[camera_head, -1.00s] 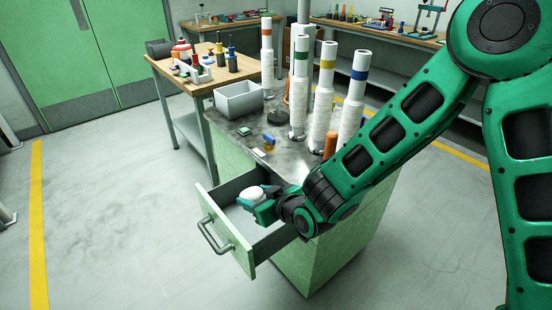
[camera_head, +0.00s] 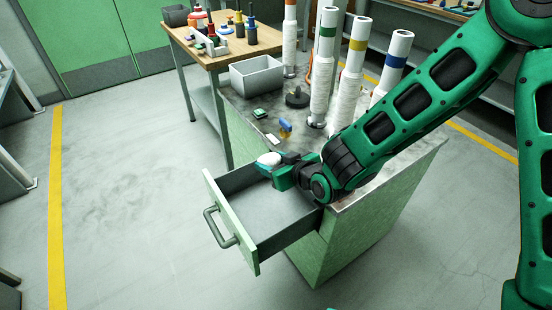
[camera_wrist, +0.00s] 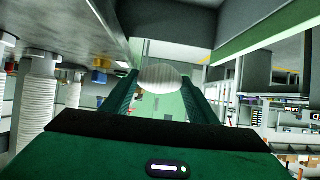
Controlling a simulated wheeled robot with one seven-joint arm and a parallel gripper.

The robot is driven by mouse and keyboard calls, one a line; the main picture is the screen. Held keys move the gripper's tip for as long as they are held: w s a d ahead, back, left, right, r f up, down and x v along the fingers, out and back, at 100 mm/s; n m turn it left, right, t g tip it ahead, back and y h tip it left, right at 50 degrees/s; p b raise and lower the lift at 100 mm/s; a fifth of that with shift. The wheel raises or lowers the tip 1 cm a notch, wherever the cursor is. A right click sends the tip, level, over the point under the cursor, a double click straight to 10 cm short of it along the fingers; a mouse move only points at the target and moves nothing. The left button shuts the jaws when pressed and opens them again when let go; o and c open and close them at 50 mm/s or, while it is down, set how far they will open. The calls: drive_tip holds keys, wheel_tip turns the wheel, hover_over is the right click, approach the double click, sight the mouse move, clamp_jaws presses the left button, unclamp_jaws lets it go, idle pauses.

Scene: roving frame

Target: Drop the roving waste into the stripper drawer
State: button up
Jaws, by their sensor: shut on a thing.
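The roving waste is a small white rounded bundle (camera_head: 268,160), held between the fingertips of my gripper (camera_head: 280,168). In the wrist view the white bundle (camera_wrist: 160,78) sits between the two green fingers, with faint ribbing on its surface. My gripper is shut on it at the back inner side of the stripper drawer. The drawer (camera_head: 238,219) is pulled out of the green cabinet, with a grey inside and a bar handle on its front. Its visible floor is bare. Part of its right side is hidden by my arm.
Several white roving bobbins (camera_head: 322,70) with coloured bands stand on the cabinet top (camera_head: 238,104). A grey bin (camera_head: 257,74), a dark round piece (camera_head: 297,97) and small green and blue items lie there too. A wooden table with tools stands behind. Floor to the left is clear.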

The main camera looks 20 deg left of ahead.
drive_tip(key=shift+w+d+f, duration=0.15)
drive_tip(key=shift+w+d, duration=0.15)
drive_tip(key=shift+d, duration=0.15)
drive_tip(key=shift+f, duration=2.9)
drive_tip(key=o, duration=1.1)
drive_tip(key=shift+w, duration=0.1)
drive_tip(key=shift+w+d, duration=0.1)
drive_tip(key=shift+d, duration=0.05)
